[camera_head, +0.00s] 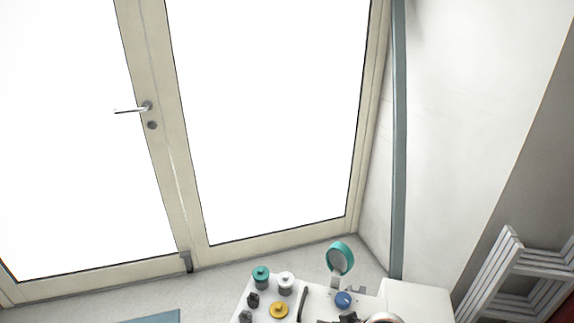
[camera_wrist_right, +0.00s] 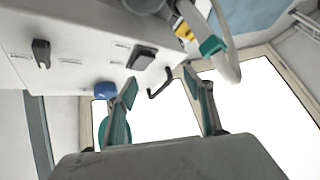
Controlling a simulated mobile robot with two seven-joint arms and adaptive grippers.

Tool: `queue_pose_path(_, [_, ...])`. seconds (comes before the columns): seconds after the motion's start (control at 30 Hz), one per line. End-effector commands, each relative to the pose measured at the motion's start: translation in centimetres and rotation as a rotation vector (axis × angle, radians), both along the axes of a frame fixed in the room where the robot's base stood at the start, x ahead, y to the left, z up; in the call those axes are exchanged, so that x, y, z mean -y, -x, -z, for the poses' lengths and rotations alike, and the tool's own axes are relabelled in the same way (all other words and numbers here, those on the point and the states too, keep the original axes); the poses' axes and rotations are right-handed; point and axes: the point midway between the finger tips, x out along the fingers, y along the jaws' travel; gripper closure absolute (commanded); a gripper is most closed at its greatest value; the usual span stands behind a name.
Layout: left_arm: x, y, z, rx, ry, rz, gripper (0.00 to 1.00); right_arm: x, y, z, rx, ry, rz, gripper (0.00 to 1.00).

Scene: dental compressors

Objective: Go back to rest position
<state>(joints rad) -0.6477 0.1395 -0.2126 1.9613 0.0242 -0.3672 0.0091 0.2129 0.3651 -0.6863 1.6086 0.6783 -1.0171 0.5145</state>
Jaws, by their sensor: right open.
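My right gripper (camera_wrist_right: 161,84) shows in the right wrist view, with its two teal-padded fingers spread apart and nothing held between them. Beyond the fingertips is a white compressor unit (camera_wrist_right: 75,45) with black switches, a blue knob (camera_wrist_right: 105,90) and a thin black handle (camera_wrist_right: 166,86). I cannot tell how far the fingers are from it. The unit's white top (camera_head: 318,303) shows at the bottom edge there. My left gripper is in no view.
The unit carries a teal knob (camera_head: 261,273), a yellow knob (camera_head: 279,311) and a teal-rimmed round gauge (camera_head: 340,258). A bright glazed door (camera_head: 187,150) stands behind it. A white rack (camera_head: 515,280) is at the right. Floor shows left of the unit.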

Motion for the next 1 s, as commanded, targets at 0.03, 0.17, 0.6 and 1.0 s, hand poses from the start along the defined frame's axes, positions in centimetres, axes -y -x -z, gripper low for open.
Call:
queue_pose_path(0.03, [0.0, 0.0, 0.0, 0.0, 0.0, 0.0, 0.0, -0.7, 1.8, 0.5, 0.017, -0.028, 0.004, 0.48])
queue_pose_path(0.17, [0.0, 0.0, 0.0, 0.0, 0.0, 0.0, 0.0, -1.0, 4.9, 0.9, 0.096, -0.064, 0.022, 0.48])
queue_pose_path(0.6, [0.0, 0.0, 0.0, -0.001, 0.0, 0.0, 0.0, 6.1, 15.6, 0.2, 0.338, 0.044, 0.131, 0.48])
queue_pose_path(1.0, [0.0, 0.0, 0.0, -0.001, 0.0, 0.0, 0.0, 8.9, 18.4, -0.6, 0.392, 0.122, 0.141, 0.48])
